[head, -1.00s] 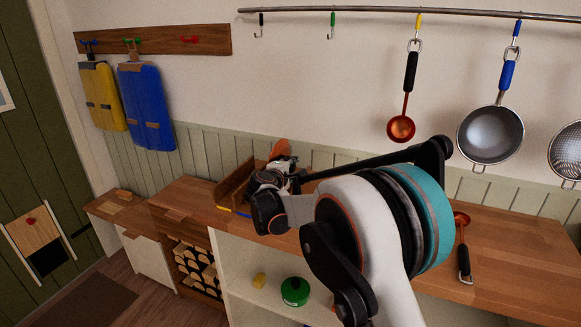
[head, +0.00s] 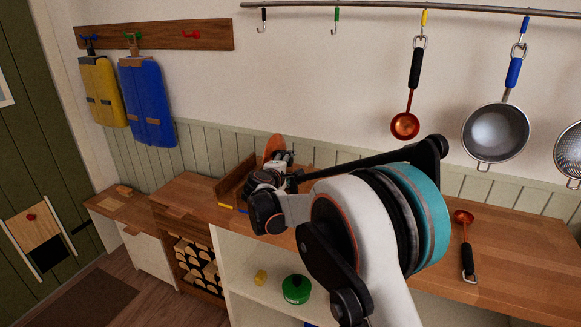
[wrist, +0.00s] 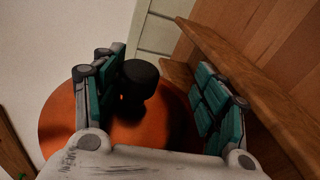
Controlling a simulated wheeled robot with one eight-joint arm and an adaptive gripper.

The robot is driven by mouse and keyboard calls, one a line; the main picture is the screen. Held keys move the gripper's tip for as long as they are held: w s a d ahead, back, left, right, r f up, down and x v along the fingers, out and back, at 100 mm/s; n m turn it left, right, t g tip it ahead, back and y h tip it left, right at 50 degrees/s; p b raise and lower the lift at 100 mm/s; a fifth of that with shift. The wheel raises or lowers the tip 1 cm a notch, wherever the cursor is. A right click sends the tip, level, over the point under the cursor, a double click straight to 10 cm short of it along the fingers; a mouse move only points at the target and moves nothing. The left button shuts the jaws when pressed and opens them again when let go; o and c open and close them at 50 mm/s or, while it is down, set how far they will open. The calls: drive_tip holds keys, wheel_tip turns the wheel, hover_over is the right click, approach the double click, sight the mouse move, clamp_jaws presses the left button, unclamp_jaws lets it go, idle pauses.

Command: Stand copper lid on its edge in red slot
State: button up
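The copper lid (head: 273,146) stands steeply on edge at the far part of the wooden rack (head: 235,180), just behind my gripper (head: 284,163). In the wrist view the orange lid face (wrist: 62,125) fills the middle, with its black knob (wrist: 138,80) between my fingers. My gripper (wrist: 160,72) is open: the knob is close to the left finger, and a clear gap separates it from the right finger. The lid's lower edge and the red slot are hidden, so I cannot tell how the lid sits in the slot.
Yellow (head: 226,206) and blue marks show at the rack's front. A wooden divider (wrist: 250,90) runs close beside the right finger. A copper ladle (head: 464,230) lies on the counter (head: 515,250) at right. A green pot (head: 296,289) stands on the shelf below.

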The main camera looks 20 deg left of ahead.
drive_tip(key=shift+d, duration=0.15)
idle(0.5)
drive_tip(key=v, duration=1.2)
drive_tip(key=o, duration=1)
drive_tip(key=shift+c, duration=0.2)
drive_tip(key=p+v, duration=0.1)
drive_tip(key=v, duration=0.8)
